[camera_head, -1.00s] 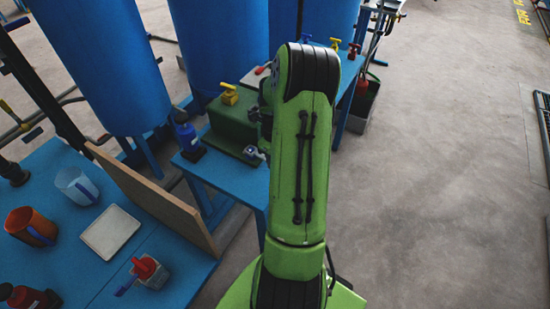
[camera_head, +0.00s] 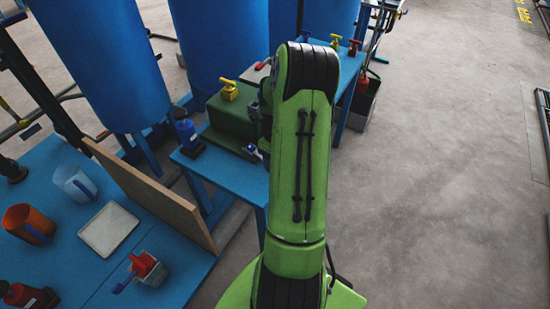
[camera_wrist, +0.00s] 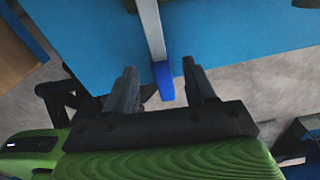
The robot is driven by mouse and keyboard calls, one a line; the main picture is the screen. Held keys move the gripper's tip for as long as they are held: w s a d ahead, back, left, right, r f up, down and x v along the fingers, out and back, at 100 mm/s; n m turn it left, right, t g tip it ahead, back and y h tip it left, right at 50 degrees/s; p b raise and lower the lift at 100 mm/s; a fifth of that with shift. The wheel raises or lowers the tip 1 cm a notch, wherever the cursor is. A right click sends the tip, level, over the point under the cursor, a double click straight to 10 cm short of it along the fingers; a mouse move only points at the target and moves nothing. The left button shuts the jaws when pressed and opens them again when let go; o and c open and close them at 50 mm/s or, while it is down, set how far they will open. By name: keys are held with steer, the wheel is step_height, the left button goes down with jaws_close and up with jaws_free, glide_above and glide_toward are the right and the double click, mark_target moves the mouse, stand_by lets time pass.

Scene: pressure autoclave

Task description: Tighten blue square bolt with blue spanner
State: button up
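In the wrist view a grey metal bar with a blue end (camera_wrist: 165,82), which looks like the blue spanner, reaches down from the top edge. Its blue end lies between the two fingers of my gripper (camera_wrist: 162,88). The gripper is open, with a gap showing on each side of the blue end. In the head view my arm hides the gripper. A small blue and pale fitting (camera_head: 252,151) shows at the front of the green box (camera_head: 230,120), beside my arm. I cannot tell whether it is the bolt or the spanner.
The green box with a yellow valve handle (camera_head: 229,90) stands on a blue table (camera_head: 225,175). A blue bottle (camera_head: 184,128) stands left of it. A wooden board (camera_head: 150,192) edges the left bench, which holds cups and a tray (camera_head: 108,229). The floor at right is mostly clear.

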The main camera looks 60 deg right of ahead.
steer(key=shift+r, duration=0.15)
step_height(320, 180, up, 16)
steer(key=p, duration=0.5)
steer(key=shift+f, duration=0.25)
